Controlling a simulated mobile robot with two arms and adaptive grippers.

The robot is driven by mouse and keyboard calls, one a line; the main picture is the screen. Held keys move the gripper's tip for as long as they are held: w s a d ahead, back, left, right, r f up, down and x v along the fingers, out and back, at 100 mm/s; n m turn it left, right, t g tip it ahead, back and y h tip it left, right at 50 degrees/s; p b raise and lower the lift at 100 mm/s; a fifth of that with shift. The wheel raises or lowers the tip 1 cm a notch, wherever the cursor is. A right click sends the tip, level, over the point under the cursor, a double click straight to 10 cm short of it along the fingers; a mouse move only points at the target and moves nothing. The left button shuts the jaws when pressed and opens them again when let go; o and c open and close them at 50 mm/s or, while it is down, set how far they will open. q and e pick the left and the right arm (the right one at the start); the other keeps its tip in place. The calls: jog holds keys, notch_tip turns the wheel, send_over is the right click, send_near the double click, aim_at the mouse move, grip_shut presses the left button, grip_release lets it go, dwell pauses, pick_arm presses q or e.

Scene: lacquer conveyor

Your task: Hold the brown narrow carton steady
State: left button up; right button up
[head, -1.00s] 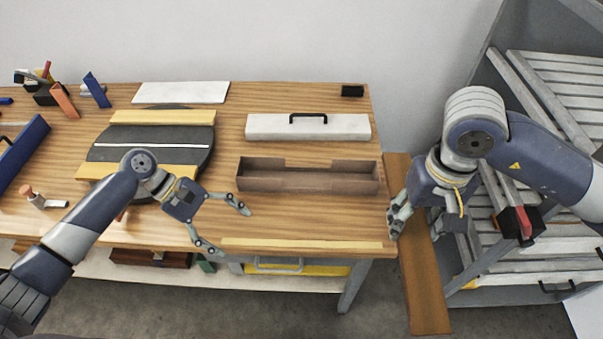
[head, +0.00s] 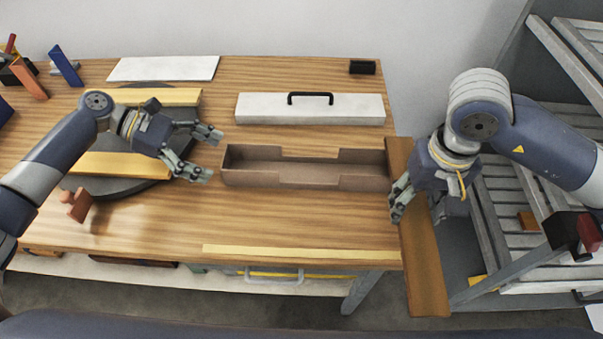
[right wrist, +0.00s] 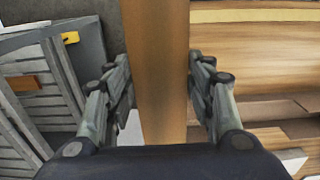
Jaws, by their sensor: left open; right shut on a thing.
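The brown narrow carton (head: 300,174) is an open, empty box lying lengthwise on the wooden table, with cut-down sections in its long walls. My left gripper (head: 207,155) is open just off the carton's left end, its fingers pointing at that end and apart from it. My right gripper (head: 396,207) is shut on a long brown board (head: 425,275) just past the table's right edge, right of the carton. In the right wrist view the board (right wrist: 160,110) runs between the two fingers.
A white lid with a black handle (head: 260,108) lies behind the carton. A dark round turntable (head: 130,191) with yellow strips sits under my left arm. A yellow strip (head: 300,252) runs along the front edge. A grey slatted rack (head: 505,225) stands right.

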aim_at(225, 162)
pick_arm(q)
jog(key=shift+b+x, duration=0.35)
jog(key=shift+x, duration=0.6)
pick_arm(e)
jog(key=shift+f, duration=0.8)
pick_arm(q)
jog(key=shift+p+x, duration=0.9)
jog(key=shift+p, duration=0.15)
pick_arm(e)
jog(key=shift+w+r, duration=0.2)
jog(key=shift+r, duration=0.8)
pick_arm(q)
jog(key=shift+p+x, duration=0.3)
jog(key=shift+x, duration=0.55)
pick_arm(e)
jog(key=shift+s+r, duration=0.15)
jog(key=shift+r, duration=0.2)
pick_arm(q)
jog(key=shift+w+d+f, duration=0.1)
jog(key=shift+w, duration=0.05)
jog(key=shift+c, duration=0.3)
jog(key=c, duration=0.7)
